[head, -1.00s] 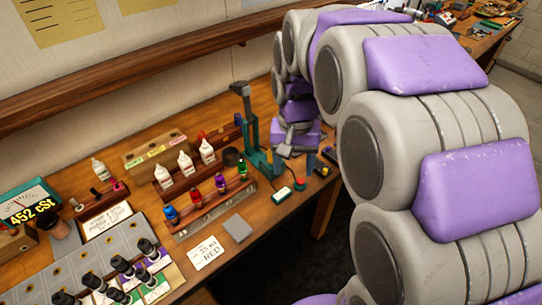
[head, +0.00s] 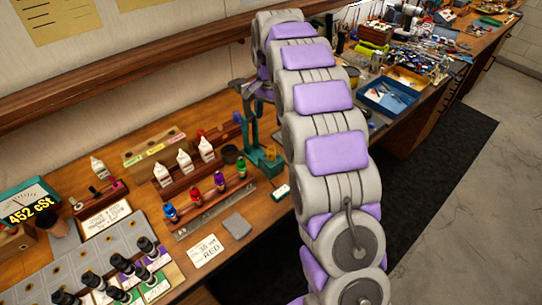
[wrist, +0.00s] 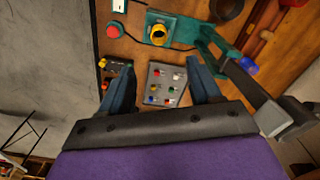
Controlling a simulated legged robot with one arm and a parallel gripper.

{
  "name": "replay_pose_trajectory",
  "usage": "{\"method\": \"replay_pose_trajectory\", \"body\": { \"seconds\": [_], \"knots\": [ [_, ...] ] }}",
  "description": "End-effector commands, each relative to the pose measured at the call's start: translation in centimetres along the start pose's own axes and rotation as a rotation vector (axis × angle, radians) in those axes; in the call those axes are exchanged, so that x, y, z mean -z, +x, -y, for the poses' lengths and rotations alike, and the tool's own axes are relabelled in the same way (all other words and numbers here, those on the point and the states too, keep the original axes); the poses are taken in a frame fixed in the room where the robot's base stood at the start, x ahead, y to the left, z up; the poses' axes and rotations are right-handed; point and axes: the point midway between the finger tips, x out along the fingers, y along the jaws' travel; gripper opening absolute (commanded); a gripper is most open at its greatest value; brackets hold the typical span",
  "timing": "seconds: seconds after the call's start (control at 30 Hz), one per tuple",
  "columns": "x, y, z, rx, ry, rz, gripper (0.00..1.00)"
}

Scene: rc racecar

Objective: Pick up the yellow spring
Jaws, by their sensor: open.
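A yellow ring-like piece, which looks like the yellow spring seen from above, stands on the teal base of a press (wrist: 158,34) in the wrist view. In the head view the yellow spring (head: 270,153) shows as a small upright piece on the teal stand (head: 252,125). My gripper (wrist: 160,68) is open, its two dark fingers apart with nothing held. The spring appears beyond the fingertips, near the middle of the gap. In the head view my gripper is mostly hidden behind my arm.
A grey panel with several coloured knobs (wrist: 166,86) shows between the fingers. A red button (wrist: 113,31) and a cable lie near the press base. The press's arm (wrist: 240,80) rises at the right finger. Coloured bottles (head: 205,192) stand left of the press.

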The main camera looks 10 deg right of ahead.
Motion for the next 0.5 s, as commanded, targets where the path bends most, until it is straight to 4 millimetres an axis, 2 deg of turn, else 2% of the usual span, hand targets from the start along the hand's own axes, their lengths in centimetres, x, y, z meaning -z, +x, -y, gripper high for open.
{"method": "replay_pose_trajectory", "body": {
  "seconds": [0.5],
  "knots": [
    [-0.2, 9.8, -0.1, -0.005, -0.001, 0.006, 0.63]
  ]
}}
